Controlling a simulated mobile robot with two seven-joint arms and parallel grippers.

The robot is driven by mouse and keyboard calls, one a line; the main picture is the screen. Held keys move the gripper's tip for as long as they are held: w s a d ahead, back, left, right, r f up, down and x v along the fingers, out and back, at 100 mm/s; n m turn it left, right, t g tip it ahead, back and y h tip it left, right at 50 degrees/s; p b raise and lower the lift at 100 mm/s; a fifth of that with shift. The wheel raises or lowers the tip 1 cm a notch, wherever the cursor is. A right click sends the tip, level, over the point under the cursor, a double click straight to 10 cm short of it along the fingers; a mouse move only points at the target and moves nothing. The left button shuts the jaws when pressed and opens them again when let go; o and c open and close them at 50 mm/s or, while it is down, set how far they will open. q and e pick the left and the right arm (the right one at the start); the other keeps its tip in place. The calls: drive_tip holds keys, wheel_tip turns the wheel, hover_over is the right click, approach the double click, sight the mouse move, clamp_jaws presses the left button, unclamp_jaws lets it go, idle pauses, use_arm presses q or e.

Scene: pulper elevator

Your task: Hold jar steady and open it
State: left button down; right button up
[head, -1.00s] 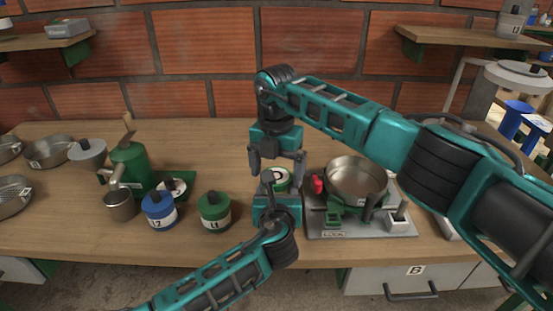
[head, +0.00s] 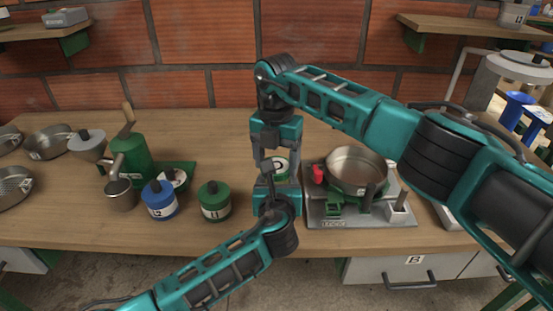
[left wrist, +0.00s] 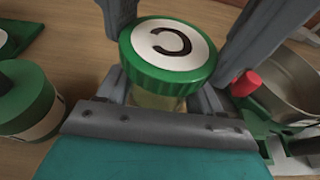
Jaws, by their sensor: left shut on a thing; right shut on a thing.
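The jar has a green lid with a white top and a dark curved mark; the lid shows in the head view (head: 281,165) and the left wrist view (left wrist: 170,50). The jar's pale body (left wrist: 155,99) shows just below the lid, between the fingers of my left gripper (head: 277,190), which is shut on it from the front. My right gripper (head: 275,162) points down from above and is shut on the lid, with one finger on each side in the left wrist view. Most of the jar body is hidden. The lid sits on the jar.
A green-lidded jar L1 (head: 214,201) and a blue jar L2 (head: 159,199) stand to the left. A green pulper-like device (head: 131,160) with a metal cup stands behind them. A metal pan (head: 356,168) on a grey base, with a red knob, is close on the right.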

drive_tip(key=n, duration=0.6)
drive_tip(key=shift+n, duration=0.4)
drive_tip(key=n, duration=0.6)
drive_tip(key=shift+n, duration=0.3)
drive_tip(key=o, duration=1.2)
drive_tip(key=shift+c, duration=0.2)
drive_tip(key=shift+r, duration=0.1)
